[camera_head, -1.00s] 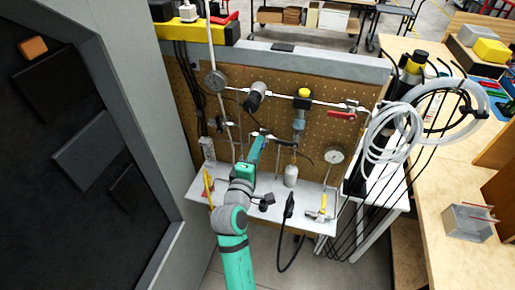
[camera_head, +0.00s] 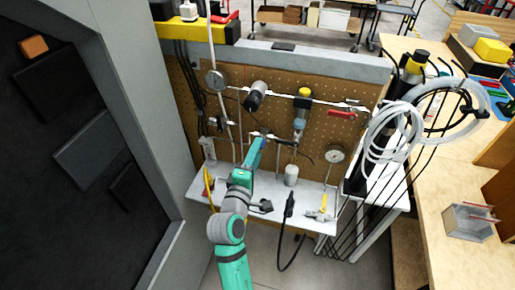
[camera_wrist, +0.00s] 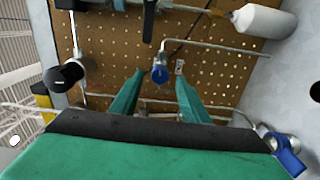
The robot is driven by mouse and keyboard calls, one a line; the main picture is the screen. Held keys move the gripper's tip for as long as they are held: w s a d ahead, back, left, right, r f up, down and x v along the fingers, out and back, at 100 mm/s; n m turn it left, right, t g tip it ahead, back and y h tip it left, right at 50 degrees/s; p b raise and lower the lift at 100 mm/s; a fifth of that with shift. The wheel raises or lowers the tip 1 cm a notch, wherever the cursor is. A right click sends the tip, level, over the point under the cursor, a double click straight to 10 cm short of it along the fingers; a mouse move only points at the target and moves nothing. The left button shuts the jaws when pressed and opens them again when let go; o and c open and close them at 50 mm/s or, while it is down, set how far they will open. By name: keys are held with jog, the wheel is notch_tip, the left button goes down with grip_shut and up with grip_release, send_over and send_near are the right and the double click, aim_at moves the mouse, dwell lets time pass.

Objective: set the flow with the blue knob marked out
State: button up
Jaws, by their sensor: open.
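In the wrist view, a small blue knob (camera_wrist: 160,74) sits on a metal fitting with a thin bent pipe, in front of the brown pegboard (camera_wrist: 215,112). My gripper (camera_wrist: 160,82) is open, with one green finger to the left of the knob and one to the right. The knob appears between the fingertips, with gaps on both sides; how far it is in depth I cannot tell. In the head view, my gripper (camera_head: 262,137) reaches the pegboard's pipework, and the knob cannot be made out there.
A second blue handle (camera_wrist: 290,160) shows at the lower right of the wrist view. A white bottle (camera_wrist: 264,20) is at the upper right. In the head view, a round gauge (camera_head: 334,155), a red-handled valve (camera_head: 341,113) and a white shelf (camera_head: 311,198) are close by.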

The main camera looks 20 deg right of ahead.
jog(key=v, duration=0.8)
jog(key=shift+s+a, duration=0.1)
jog(key=s+a+f+m+y, duration=0.3)
jog(key=s+a+f+y, duration=0.6)
jog(key=s+f, duration=0.65)
jog(key=s+a+m+y, duration=0.1)
jog(key=s+a+m, duration=0.2)
jog(key=s+m, duration=0.5)
jog(key=f+v, duration=0.2)
jog(key=v, duration=0.9)
jog(key=shift+s+a+f, duration=0.2)
jog(key=shift+s, duration=0.05)
dwell(0.5)
